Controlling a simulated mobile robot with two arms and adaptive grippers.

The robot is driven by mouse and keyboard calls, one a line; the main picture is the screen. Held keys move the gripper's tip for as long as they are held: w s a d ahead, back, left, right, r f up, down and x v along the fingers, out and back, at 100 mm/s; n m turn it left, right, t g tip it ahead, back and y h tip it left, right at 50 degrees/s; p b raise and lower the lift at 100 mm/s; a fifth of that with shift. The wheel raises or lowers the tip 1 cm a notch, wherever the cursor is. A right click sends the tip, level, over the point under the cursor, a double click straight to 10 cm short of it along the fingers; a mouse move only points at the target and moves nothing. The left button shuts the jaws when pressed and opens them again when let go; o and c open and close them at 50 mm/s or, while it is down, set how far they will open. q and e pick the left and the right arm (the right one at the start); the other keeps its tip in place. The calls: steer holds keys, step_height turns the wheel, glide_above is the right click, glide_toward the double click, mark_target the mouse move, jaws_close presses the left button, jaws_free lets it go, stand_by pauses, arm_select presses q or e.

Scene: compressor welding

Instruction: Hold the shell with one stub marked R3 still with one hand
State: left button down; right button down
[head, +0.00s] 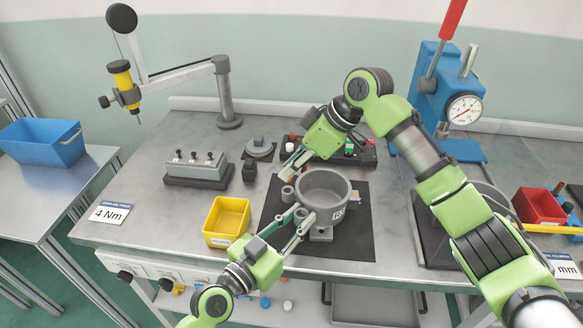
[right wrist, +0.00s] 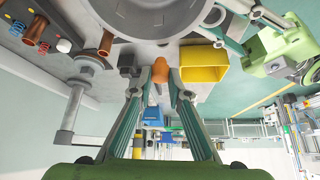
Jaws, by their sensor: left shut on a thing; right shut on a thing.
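The shell (head: 326,188) is a grey open-topped cylinder standing upright on a dark mat, with a white R3 label on its front right wall. My left gripper (head: 299,216) is at its left side, shut on the shell; its fingers partly hide the exact contact. My right gripper (head: 290,172) is above and left of the shell, apart from it. In the right wrist view it is shut on a small copper-coloured piece (right wrist: 159,69). The shell also shows at the top of that view (right wrist: 170,18).
A yellow bin (head: 228,218) stands left of the mat (head: 345,249). A grey fixture block (head: 196,170) and a dark cube (head: 249,171) lie behind it. A blue press (head: 421,95) and red bin (head: 538,207) are on the right.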

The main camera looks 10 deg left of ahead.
steer(key=shift+r, duration=0.1)
steer(key=shift+r, duration=2.4)
arm_select(q)
steer(key=c, duration=1.7)
jaws_free()
